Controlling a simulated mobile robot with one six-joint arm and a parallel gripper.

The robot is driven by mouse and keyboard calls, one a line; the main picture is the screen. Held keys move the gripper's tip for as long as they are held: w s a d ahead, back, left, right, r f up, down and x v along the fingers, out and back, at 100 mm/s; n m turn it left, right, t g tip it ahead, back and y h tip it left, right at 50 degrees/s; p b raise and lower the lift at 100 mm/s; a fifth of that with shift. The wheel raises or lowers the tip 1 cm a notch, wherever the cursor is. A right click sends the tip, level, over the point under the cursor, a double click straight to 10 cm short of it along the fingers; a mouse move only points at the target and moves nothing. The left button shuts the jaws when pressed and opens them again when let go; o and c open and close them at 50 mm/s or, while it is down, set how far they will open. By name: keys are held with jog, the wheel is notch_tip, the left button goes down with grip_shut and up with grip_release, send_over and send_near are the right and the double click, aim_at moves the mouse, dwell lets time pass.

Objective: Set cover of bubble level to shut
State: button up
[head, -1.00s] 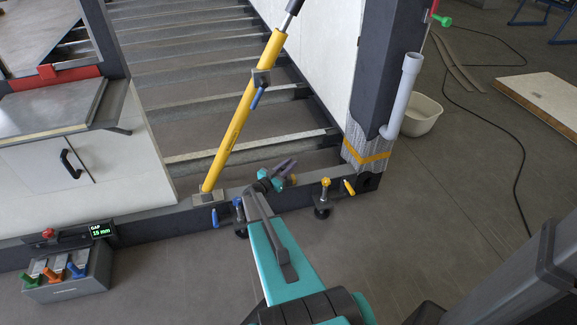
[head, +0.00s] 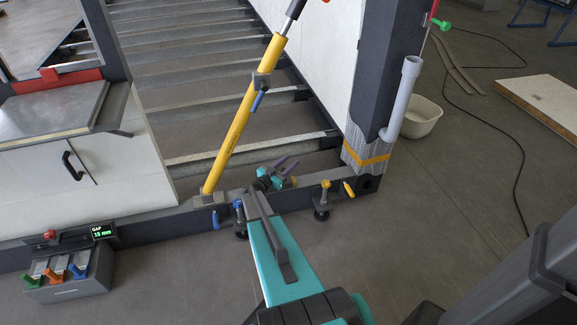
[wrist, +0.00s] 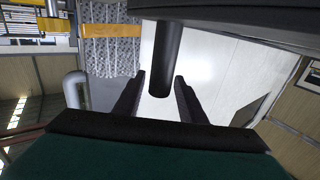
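My gripper (head: 287,165) is low above the frame's front rail (head: 165,224), right of the foot of the yellow prop. Its two dark fingers point up and to the right and stand apart. In the wrist view my gripper (wrist: 158,88) shows open, with a gap between the fingers. A dark round rod (wrist: 167,60) shows in line with that gap; I cannot tell whether the fingers touch it. Nothing is seen held.
The slanted yellow prop (head: 238,125) stands close left of my gripper. A post with a yellow strap (head: 367,157) and a grey pipe (head: 402,98) stand to the right.

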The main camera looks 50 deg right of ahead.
jog(key=s+a+r+p, duration=0.2)
jog(key=s+a, duration=0.8)
jog(key=a, duration=0.1)
jog(key=shift+s+a+r+p, duration=0.25)
jog(key=shift+s+a+p, duration=0.05)
jog(key=shift+s+a, duration=0.1)
dwell(0.6)
